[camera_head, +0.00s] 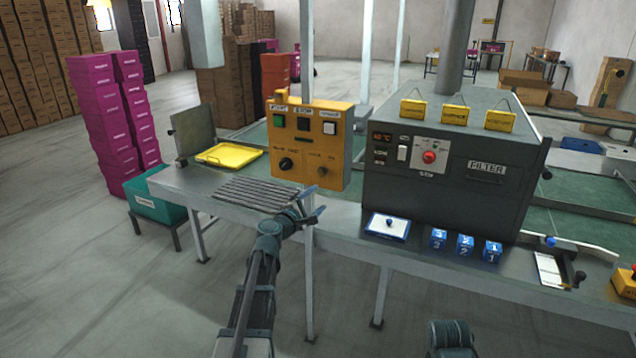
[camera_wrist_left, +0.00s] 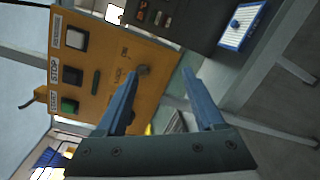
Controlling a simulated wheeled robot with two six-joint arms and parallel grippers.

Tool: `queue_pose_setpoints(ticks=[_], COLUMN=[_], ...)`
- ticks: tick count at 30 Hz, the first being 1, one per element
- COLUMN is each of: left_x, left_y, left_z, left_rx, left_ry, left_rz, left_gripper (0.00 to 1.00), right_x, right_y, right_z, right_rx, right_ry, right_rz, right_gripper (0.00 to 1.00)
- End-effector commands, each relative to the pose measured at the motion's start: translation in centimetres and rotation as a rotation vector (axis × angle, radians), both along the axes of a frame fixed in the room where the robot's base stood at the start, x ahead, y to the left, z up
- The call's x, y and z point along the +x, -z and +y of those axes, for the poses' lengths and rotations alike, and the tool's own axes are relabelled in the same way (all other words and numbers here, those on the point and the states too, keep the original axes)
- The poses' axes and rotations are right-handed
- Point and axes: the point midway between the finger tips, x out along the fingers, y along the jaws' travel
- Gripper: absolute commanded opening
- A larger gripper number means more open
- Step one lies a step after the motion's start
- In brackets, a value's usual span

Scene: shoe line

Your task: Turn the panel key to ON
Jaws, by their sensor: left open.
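The yellow control panel (camera_head: 309,147) stands upright at the back of the table. It carries a large black knob (camera_head: 285,164) at lower left and a small dark key switch (camera_head: 322,171) at lower right; the key's setting is too small to read. In the left wrist view the panel (camera_wrist_left: 105,80) appears tilted, with the key (camera_wrist_left: 143,70) near the tip of one finger. My left gripper (camera_head: 312,204) is open and empty, in front of and below the panel's right side. It also shows in the left wrist view (camera_wrist_left: 160,75), apart from the key.
A grey filter machine (camera_head: 445,165) stands right of the panel. A yellow tray (camera_head: 229,155) and a slatted rack (camera_head: 257,193) lie at left. A white-topped blue box (camera_head: 388,227) and blue numbered blocks (camera_head: 465,246) sit along the front.

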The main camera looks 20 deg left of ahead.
Motion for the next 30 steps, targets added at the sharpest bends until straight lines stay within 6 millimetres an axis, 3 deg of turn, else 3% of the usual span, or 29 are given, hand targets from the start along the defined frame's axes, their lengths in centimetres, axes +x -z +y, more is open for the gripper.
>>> queue_pose_setpoints(ticks=[1, 3, 6, 17, 23, 30], left_x=[0.1, 0.0, -0.2, 1.0, 3.8, 8.7], left_y=[-0.1, -0.5, -0.7, -0.8, -0.8, -0.8], left_z=[2.2, 4.1, 5.4, 5.4, 5.5, 5.5], left_rx=[-0.046, -0.095, -0.128, -0.129, -0.128, -0.128], left_ry=[-0.047, -0.090, -0.119, -0.120, -0.118, -0.117], left_rz=[-0.017, -0.034, -0.046, -0.047, -0.047, -0.047], left_gripper=[0.70, 0.70, 0.70, 0.70, 0.70, 0.70], right_x=[0.0, 0.0, 0.0, 0.0, 0.0, 0.0], right_y=[0.3, 0.4, 0.4, 0.4, 0.4, 0.4], right_z=[0.0, 0.0, 0.0, 0.0, 0.0, 0.0], right_rx=[0.000, 0.000, 0.000, 0.000, 0.000, 0.000], right_ry=[0.000, 0.000, 0.000, 0.000, 0.000, 0.000], right_rz=[0.000, 0.000, 0.000, 0.000, 0.000, 0.000], right_gripper=[0.50, 0.50, 0.50, 0.50, 0.50, 0.50])
